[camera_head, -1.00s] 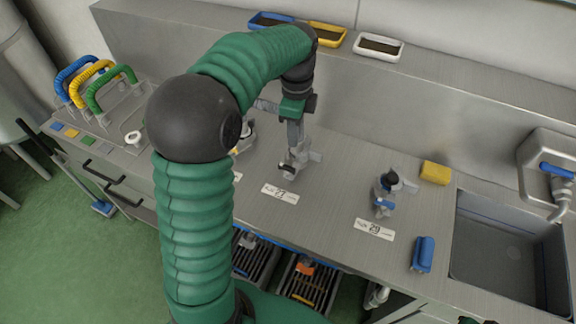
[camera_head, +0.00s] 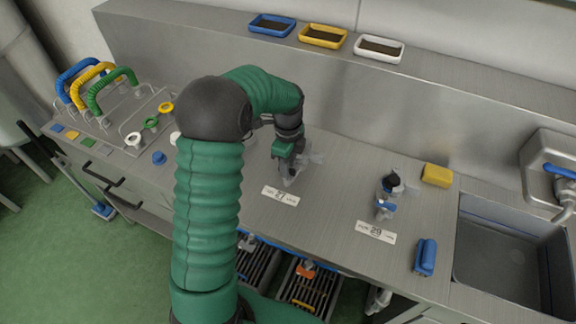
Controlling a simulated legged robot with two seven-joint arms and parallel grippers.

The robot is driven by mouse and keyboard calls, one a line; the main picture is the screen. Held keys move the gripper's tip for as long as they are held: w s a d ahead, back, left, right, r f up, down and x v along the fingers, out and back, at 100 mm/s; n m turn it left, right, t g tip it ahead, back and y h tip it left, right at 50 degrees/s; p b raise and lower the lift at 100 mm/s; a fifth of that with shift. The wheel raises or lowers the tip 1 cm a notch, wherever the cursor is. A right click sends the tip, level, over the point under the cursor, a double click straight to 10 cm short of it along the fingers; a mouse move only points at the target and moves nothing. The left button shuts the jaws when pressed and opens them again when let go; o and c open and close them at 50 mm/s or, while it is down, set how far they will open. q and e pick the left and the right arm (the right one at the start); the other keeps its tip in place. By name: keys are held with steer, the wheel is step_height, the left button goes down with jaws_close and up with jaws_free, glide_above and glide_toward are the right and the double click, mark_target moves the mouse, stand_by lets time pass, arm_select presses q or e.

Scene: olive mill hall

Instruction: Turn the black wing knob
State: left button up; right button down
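A black knob (camera_head: 393,180) sits on top of a small metal valve fitting with a blue part (camera_head: 383,205), on the steel counter above the label that looks like 29 (camera_head: 376,231). A second metal fitting (camera_head: 288,180) stands behind the other label (camera_head: 281,195). My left gripper (camera_head: 287,165) points down at this second fitting and covers most of it. Any knob on it is hidden, and I cannot tell whether the fingers touch it or are open or shut. My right gripper is not in view.
A yellow sponge (camera_head: 437,175) and a blue object (camera_head: 424,257) lie near the sink (camera_head: 508,255). Blue, yellow and white trays (camera_head: 378,48) stand on the back ledge. Looped coloured handles (camera_head: 110,88) stand at left. The counter between the two fittings is clear.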

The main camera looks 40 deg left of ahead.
arm_select(q)
steer(key=shift+f, duration=0.25)
steer(key=shift+a+f, duration=0.1)
steer(key=shift+a, duration=0.1)
steer(key=shift+c, duration=0.4)
jaws_close()
